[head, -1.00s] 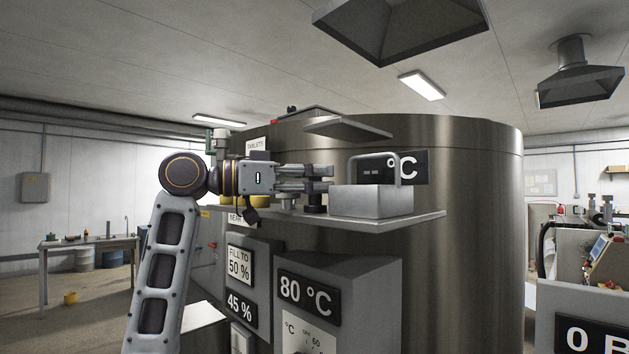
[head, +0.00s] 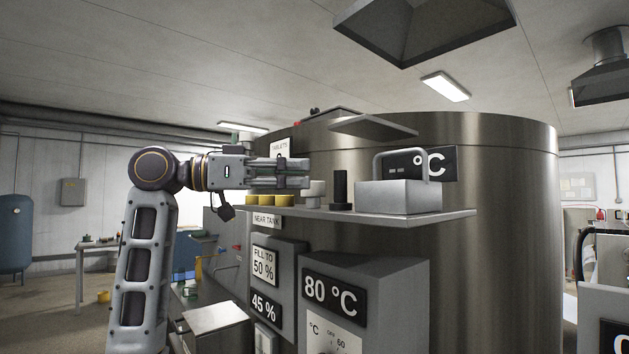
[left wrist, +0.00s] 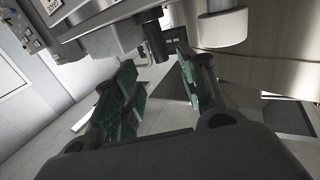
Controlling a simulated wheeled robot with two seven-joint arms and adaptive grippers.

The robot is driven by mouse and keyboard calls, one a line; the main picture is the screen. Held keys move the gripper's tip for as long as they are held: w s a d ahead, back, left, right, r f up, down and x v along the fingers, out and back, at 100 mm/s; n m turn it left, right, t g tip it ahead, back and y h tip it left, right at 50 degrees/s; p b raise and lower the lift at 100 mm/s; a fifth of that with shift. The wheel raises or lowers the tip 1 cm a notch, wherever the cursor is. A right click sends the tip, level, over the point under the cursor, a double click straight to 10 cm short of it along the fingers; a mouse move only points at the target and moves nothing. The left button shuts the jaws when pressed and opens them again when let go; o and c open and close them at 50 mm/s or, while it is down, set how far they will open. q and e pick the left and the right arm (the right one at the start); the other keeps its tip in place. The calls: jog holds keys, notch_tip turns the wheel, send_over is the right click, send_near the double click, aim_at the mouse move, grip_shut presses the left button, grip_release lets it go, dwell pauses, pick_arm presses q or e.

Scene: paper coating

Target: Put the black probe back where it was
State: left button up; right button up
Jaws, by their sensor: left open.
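The black probe (head: 340,188) stands upright on the grey shelf (head: 430,217) in front of the steel tank, just left of the metal box with a handle. My left gripper (head: 307,174) is to the left of the probe, level with the shelf's contents, apart from the probe and empty. In the left wrist view its green-padded fingers (left wrist: 157,72) are spread. A dark cylinder (left wrist: 154,40) shows beyond them; I cannot tell if it is the probe. My right gripper is not in view.
A small white cylinder (head: 316,191) stands on the shelf between my left gripper and the probe. Several yellow round pieces (head: 267,200) sit under my gripper. The metal box (head: 398,197) is close on the probe's right. A slanted plate (head: 372,127) overhangs the shelf.

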pick_arm(q)
jog(key=shift+v, duration=1.45)
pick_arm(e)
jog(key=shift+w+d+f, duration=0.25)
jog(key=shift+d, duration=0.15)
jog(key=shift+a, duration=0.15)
